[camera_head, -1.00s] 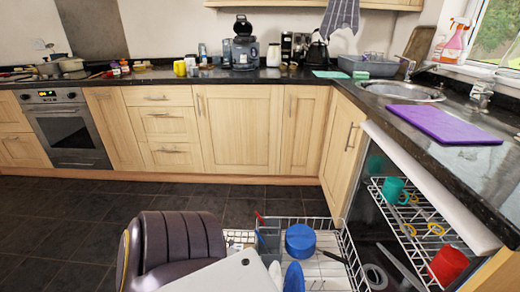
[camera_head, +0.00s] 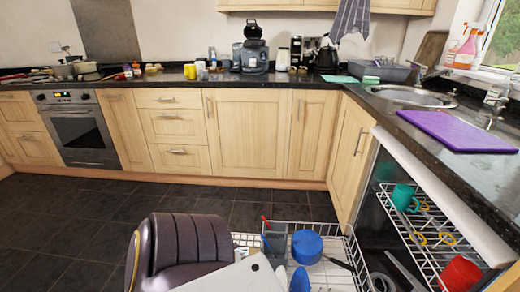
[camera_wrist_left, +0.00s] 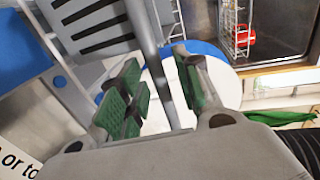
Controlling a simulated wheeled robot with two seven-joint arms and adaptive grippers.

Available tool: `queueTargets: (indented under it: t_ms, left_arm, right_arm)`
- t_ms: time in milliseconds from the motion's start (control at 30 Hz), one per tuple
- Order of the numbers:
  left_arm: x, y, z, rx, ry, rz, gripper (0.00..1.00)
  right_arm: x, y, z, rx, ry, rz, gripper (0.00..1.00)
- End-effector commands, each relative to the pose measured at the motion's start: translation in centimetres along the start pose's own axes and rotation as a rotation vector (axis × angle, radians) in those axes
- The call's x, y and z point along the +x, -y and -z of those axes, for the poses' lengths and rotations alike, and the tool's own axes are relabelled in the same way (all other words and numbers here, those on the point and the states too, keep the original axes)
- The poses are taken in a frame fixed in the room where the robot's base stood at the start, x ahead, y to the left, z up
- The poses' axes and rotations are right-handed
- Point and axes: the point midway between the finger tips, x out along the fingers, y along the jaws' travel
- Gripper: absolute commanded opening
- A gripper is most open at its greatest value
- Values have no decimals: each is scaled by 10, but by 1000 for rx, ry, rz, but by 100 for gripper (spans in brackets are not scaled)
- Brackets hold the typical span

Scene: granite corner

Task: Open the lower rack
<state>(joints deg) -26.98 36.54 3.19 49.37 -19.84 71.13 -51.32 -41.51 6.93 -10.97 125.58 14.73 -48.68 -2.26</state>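The lower rack (camera_head: 345,282) is a white wire basket at the bottom of the head view, standing out in front of the dishwasher. It holds a blue bowl (camera_head: 307,247), a grey cutlery basket (camera_head: 276,238) and blue and white dishes. My left gripper (camera_wrist_left: 160,95) shows in the left wrist view. Its green-padded fingers are apart, on either side of a grey bar (camera_wrist_left: 150,45); I cannot tell whether they touch it. A white, blue-rimmed dish (camera_wrist_left: 220,75) lies beyond the fingers. The left gripper is hidden in the head view. My right gripper is not in view.
The upper rack (camera_head: 410,240) holds a teal mug (camera_head: 402,197) and a red mug (camera_head: 460,273). The counter above carries a purple board (camera_head: 455,131) and a sink (camera_head: 410,95). Dark tiled floor (camera_head: 65,230) is clear at the left.

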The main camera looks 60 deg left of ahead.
Motion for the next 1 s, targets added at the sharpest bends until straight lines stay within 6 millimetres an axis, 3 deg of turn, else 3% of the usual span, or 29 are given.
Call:
queueTargets:
  t_ms: [700, 1000]
  left_arm:
    - [-95, -1, 0, 0, 1, -3, 34]
    - [-113, 0, 0, 0, 1, -1, 34]
  right_arm:
    - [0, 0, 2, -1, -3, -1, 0]
    - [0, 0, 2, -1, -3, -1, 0]
